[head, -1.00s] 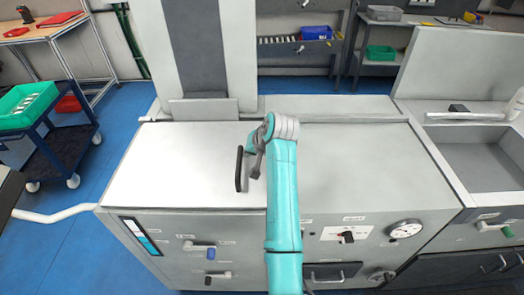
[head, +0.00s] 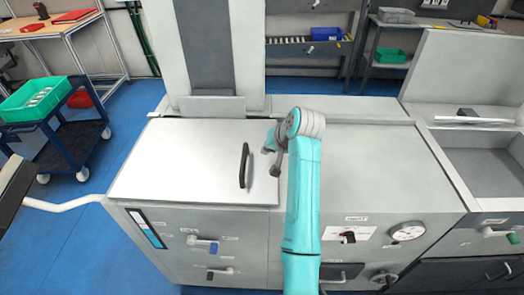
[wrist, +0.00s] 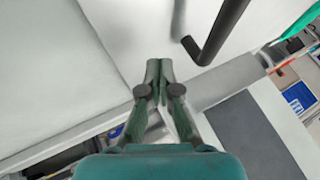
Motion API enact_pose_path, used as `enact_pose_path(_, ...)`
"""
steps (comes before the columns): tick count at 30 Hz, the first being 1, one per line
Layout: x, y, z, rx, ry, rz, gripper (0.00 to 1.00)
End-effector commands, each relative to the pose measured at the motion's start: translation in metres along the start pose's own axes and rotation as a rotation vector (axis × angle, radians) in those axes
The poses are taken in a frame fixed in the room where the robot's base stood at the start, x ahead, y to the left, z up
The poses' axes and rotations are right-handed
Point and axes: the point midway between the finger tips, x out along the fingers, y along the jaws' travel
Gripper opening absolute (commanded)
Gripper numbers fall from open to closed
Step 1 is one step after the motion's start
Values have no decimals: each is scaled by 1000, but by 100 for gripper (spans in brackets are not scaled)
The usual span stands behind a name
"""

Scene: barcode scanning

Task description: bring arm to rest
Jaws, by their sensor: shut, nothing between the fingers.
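My teal arm reaches up over the grey machine (head: 385,180) in the head view, with its wrist above the top, right of the white lid (head: 180,165). In the wrist view my gripper (wrist: 158,64) has its two green fingers together at the tips, with nothing between them. A black bar handle (head: 244,165) stands on the lid, left of my wrist. In the wrist view the handle (wrist: 218,32) is right of the fingertips, apart from them. In the head view my arm mostly hides the fingers.
The machine's front carries levers and a round gauge (head: 408,232). A grey sink (head: 485,170) is at the right. A tall column (head: 212,45) rises behind the lid. A dark blue trolley (head: 72,150) with a green crate (head: 38,100) stands left, with blue floor between.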

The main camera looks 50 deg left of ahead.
Motion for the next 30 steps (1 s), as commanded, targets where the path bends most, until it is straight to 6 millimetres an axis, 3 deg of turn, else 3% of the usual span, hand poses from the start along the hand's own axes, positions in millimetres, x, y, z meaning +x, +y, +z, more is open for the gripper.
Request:
enact_pose_path(6, -44, 1, 0, 1, 1, 0, 0)
enact_pose_path(12, -68, 1, 0, 1, -1, 2, 0)
enact_pose_path(30, -75, 1, 1, 1, -2, 1, 0)
